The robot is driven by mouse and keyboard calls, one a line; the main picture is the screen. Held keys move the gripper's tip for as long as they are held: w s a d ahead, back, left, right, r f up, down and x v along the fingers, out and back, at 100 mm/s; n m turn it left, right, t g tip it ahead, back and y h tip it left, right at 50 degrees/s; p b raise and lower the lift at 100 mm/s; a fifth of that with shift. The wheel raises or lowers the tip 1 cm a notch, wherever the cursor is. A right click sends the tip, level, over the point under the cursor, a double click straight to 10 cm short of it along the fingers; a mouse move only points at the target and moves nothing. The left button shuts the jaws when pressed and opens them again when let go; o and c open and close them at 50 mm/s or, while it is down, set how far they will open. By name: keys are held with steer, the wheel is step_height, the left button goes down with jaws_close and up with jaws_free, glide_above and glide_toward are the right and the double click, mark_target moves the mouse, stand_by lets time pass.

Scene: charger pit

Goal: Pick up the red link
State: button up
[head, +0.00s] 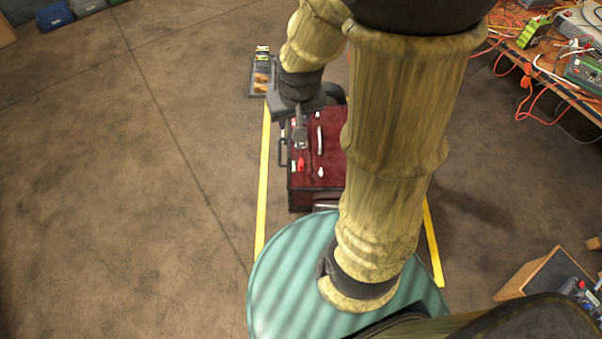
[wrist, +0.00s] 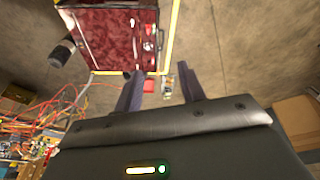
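A small red piece (head: 300,164) lies on top of the dark red case (head: 331,178) in the head view. The wrist view shows a red block-like piece (wrist: 149,86) beside the yellow line, past the case edge. I cannot tell which of these is the red link. My gripper (head: 299,125) hangs over the far left part of the case in the head view, partly hidden by my arm. In the wrist view my gripper (wrist: 160,70) has its two dark fingers apart with nothing held. The red block-like piece shows between them, apart from both.
A grey tray (head: 253,82) with small yellow and orange items stands on the floor beyond the case. Yellow floor lines (head: 263,185) flank the case. A cluttered bench (head: 558,75) with orange cables stands at the right.

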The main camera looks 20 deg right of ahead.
steer(key=w+d+f+m+b, duration=0.1)
steer(key=w+f+b, duration=0.3)
steer(key=f+b, duration=0.7)
steer(key=w+d+f+m+t+b, duration=0.1)
steer(key=w+d+f+b, duration=0.3)
steer(key=f+b, duration=0.7)
steer(key=w+d+f+m+h+b, duration=0.1)
steer(key=w+d+f+b, duration=0.2)
steer(key=w+f+b, duration=0.3)
step_height(320, 180, down, 12)
steer(key=b, duration=0.5)
steer(key=shift+w+d+f, duration=0.15)
steer(key=b, duration=0.7)
glide_above(301, 162)
steer(key=s, duration=0.3)
steer(key=f, duration=1)
steer(key=shift+w+a+f, duration=0.15)
steer(key=shift+a+f, duration=0.1)
steer(key=shift+a, duration=0.15)
steer(key=shift+w+f, duration=0.25)
steer(key=shift+f, duration=0.15)
